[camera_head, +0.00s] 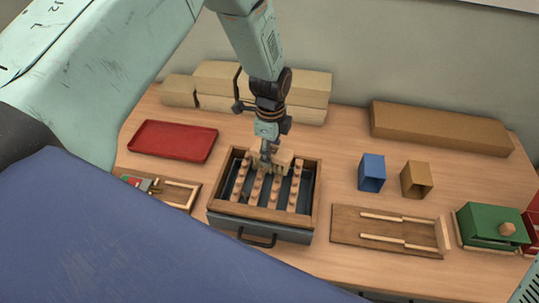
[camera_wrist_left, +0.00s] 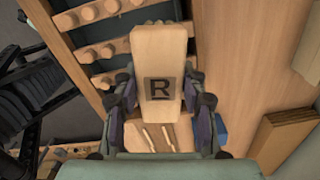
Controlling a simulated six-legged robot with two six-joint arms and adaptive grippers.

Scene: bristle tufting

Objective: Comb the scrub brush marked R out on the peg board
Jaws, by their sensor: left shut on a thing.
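The scrub brush marked R (camera_wrist_left: 160,60) is a pale wooden block with a dark R on its face in the left wrist view. In the head view the brush (camera_head: 285,157) is at the far end of the peg board. My left gripper (camera_head: 268,150) is shut on it from above, and its fingers (camera_wrist_left: 160,95) flank the block in the wrist view. The peg board (camera_head: 225,192) is a wooden-framed box with several rows of round pegs. The bristles show faintly, and I cannot tell how deep they sit among the pegs. My right gripper is out of view.
A red tray (camera_head: 173,140) lies left of the peg board. A blue block (camera_head: 372,172) and a tan block (camera_head: 416,179) stand to its right. A wooden board with thin sticks (camera_head: 345,222) and a green box (camera_head: 490,226) are at right. Cardboard boxes (camera_head: 440,127) line the back.

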